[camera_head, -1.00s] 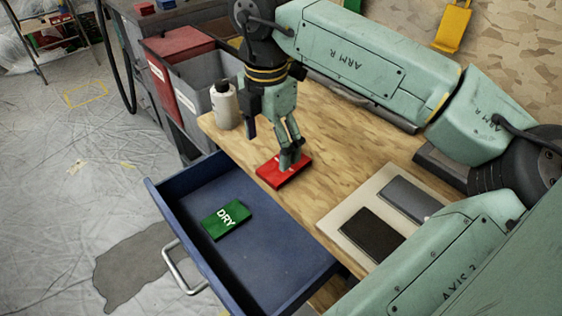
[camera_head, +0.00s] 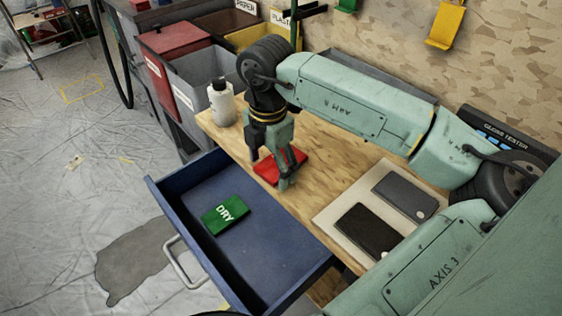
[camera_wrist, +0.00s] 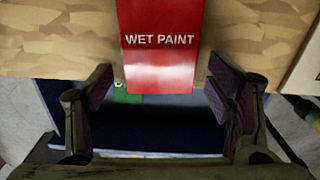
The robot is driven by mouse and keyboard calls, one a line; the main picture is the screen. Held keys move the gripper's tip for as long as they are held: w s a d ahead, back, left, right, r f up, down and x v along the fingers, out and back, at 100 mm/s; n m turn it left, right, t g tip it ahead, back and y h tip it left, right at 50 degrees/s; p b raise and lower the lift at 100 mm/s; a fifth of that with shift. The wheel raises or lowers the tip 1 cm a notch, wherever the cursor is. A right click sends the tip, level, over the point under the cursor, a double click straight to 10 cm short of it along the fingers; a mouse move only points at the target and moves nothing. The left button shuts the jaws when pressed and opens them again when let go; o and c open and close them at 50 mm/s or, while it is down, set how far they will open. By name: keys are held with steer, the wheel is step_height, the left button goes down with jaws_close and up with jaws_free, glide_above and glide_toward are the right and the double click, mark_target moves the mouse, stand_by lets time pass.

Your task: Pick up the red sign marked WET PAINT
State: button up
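The red sign (camera_head: 266,172) lies flat on the wooden bench, close to the front edge above the open drawer. In the wrist view the red sign (camera_wrist: 160,62) shows white WET PAINT lettering, and its near end reaches slightly past the bench edge. My gripper (camera_wrist: 160,100) is open and empty. Its fingers stand apart on the left and right of the sign's near end, with gaps on both sides and no visible contact. In the head view my gripper (camera_head: 272,172) is low at the sign and hides part of it.
The open blue drawer (camera_head: 270,262) below holds a green DRY sign (camera_head: 226,214). A white bottle (camera_head: 222,104) stands at the bench's left end. A pale board (camera_head: 330,218) with two dark plates lies to the right. Bins (camera_head: 197,75) stand behind.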

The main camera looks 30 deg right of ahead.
steer(key=c, duration=1)
steer(key=shift+o, duration=0.2)
steer(key=shift+r, duration=0.15)
